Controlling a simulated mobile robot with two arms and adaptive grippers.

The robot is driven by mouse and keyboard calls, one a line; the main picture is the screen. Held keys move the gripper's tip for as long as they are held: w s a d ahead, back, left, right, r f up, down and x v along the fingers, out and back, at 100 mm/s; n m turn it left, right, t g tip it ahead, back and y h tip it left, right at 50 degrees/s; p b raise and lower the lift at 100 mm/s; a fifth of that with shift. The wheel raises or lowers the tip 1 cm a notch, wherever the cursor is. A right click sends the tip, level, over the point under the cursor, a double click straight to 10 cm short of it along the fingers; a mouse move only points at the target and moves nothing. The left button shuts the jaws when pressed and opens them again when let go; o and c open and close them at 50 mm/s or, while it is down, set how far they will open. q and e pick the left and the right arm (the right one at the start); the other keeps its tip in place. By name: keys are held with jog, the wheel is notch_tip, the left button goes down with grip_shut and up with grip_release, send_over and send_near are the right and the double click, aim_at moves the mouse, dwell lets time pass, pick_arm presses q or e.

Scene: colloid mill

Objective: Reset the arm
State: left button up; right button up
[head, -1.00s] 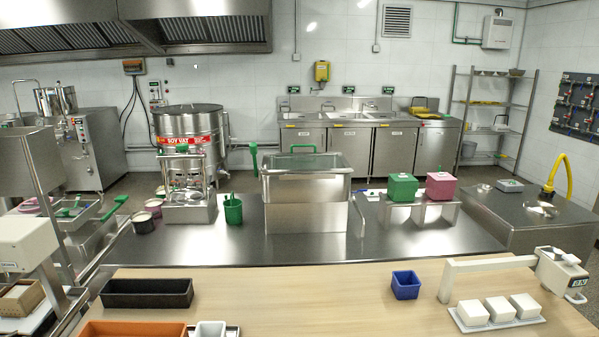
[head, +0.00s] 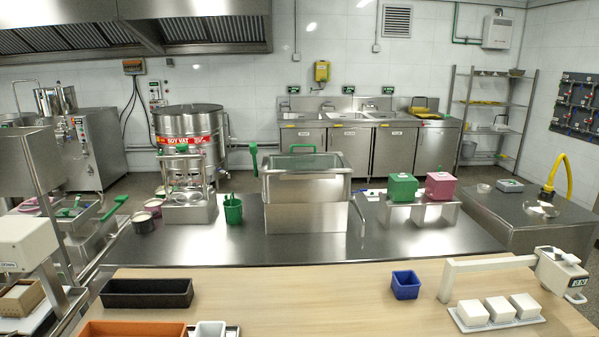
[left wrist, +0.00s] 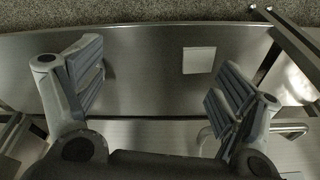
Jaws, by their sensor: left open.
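My left gripper (left wrist: 155,92) shows in the left wrist view with its two grey ribbed fingers spread wide apart. It is open and nothing is between the fingers. Below it lies a brushed steel surface (left wrist: 140,70) with a small pale square (left wrist: 199,60) on it, near the right finger. Neither gripper shows in the head view, and my right gripper is in no view.
A wooden table (head: 330,300) holds a black tray (head: 147,293), a blue cup (head: 405,284) and white blocks on a tray (head: 484,327). Behind it, a steel counter (head: 300,240) carries a lidded steel box (head: 305,215), a green box (head: 402,187) and a pink box (head: 440,185).

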pick_arm(q)
jog(key=s+a+f+g, duration=0.1)
jog(key=s+a+f, duration=0.2)
jog(key=s+f, duration=1.4)
jog(key=shift+s+f, duration=0.15)
jog(key=shift+f, duration=0.75)
